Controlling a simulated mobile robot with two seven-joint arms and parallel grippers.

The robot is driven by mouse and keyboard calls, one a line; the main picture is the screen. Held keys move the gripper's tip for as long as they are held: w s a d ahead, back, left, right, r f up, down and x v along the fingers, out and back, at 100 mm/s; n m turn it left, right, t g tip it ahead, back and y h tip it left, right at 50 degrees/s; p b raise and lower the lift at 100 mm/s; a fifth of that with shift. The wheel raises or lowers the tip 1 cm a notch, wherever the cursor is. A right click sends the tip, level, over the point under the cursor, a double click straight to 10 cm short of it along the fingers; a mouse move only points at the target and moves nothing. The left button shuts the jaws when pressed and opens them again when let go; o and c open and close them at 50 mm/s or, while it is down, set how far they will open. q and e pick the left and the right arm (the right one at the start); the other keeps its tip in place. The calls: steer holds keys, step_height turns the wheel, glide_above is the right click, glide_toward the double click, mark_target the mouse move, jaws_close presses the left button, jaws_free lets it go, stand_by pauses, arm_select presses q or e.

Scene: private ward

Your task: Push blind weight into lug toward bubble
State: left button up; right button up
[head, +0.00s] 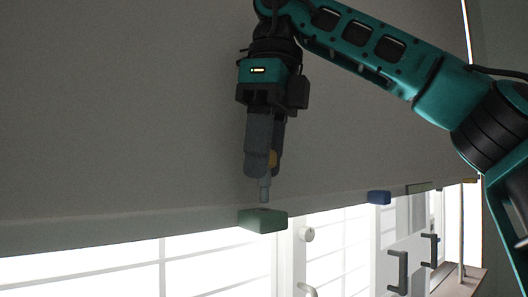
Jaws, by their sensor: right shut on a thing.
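My right gripper (262,172) comes down from above in front of the blind. It is shut on a slim grey pin-like piece (264,190), which I take to be the blind weight. The piece points down, with its upper part hidden between the fingers. Its lower end is just above a green block (262,220) on the blind's bottom rail; I cannot tell whether they touch. The block may be the lug, but its opening is not visible. A small greenish strip (418,187) sits farther right along the rail; I cannot tell whether it is the bubble. My left gripper is not in view.
The grey blind (120,120) fills the left and middle, above a bright window (210,270). Dark window handles (398,272) and a round white knob (307,234) stand below.

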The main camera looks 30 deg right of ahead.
steer(key=shift+f+b, duration=0.6)
steer(key=shift+f, duration=0.35)
steer(key=shift+f+b, duration=0.5)
steer(key=shift+f, duration=0.15)
steer(key=o, duration=1.1)
steer(key=shift+r, duration=0.1)
steer(key=shift+o, duration=0.2)
steer(key=r+p, duration=0.2)
steer(key=r, duration=0.1)
steer(key=r+p, duration=0.3)
steer(key=r, duration=0.1)
steer(key=s+r+p, duration=0.1)
steer(key=r+p, duration=0.1)
steer(key=r, duration=0.1)
steer(key=shift+d+r, duration=0.25)
steer(key=shift+d, duration=0.1)
steer(key=shift+s+r, duration=0.1)
steer(key=shift+r, duration=0.5)
steer(key=shift+d+r, duration=0.1)
steer(key=shift+r, duration=0.5)
